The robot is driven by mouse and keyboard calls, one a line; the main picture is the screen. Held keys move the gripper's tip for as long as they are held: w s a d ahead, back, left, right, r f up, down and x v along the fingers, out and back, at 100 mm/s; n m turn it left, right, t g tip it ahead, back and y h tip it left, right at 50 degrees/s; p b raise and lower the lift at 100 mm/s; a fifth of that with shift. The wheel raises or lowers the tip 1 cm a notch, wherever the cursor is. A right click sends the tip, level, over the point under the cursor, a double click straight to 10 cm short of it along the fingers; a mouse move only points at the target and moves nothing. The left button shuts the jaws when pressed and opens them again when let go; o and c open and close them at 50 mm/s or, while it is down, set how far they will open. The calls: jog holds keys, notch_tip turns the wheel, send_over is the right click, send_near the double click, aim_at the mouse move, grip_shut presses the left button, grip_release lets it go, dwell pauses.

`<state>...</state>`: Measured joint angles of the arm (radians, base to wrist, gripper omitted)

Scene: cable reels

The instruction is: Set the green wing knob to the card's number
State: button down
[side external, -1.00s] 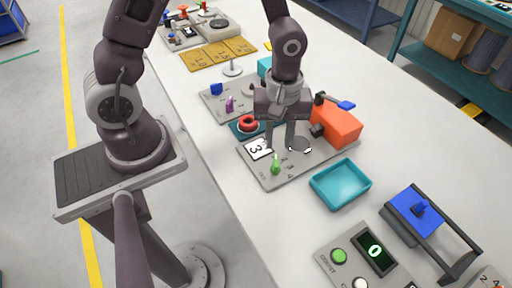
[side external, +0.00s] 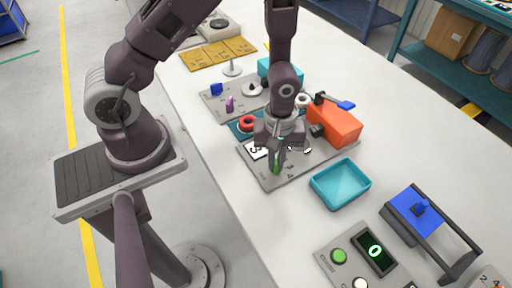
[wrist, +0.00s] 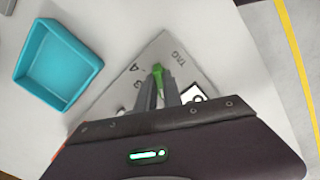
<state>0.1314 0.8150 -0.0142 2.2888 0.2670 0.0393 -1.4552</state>
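The green wing knob (side external: 276,169) stands on the grey plate (side external: 316,170) near its front corner, with printed numerals around it. My gripper (side external: 276,160) is lowered over it, fingers pointing down. In the wrist view the green knob (wrist: 158,72) shows between and just beyond the two fingertips (wrist: 160,88). The gap is narrow; whether the fingers press on the knob is unclear. The white number card (side external: 256,150) lies beside the knob, partly covered by my gripper; it showed a 3 earlier. The card (wrist: 193,94) is also partly hidden in the wrist view. The knob's pointing direction is hard to read.
A teal tray (side external: 341,184) sits right of the plate. An orange block (side external: 336,126) with a blue-ended lever stands behind. A red ring (side external: 246,122) is on a teal plate to the left. A button panel (side external: 352,252) with a display reading 0 is in front.

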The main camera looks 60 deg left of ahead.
jog(key=m, duration=1.6)
jog(key=c, duration=1.5)
grip_release()
notch_tip(320, 180, up, 7)
jog(key=shift+r, duration=0.1)
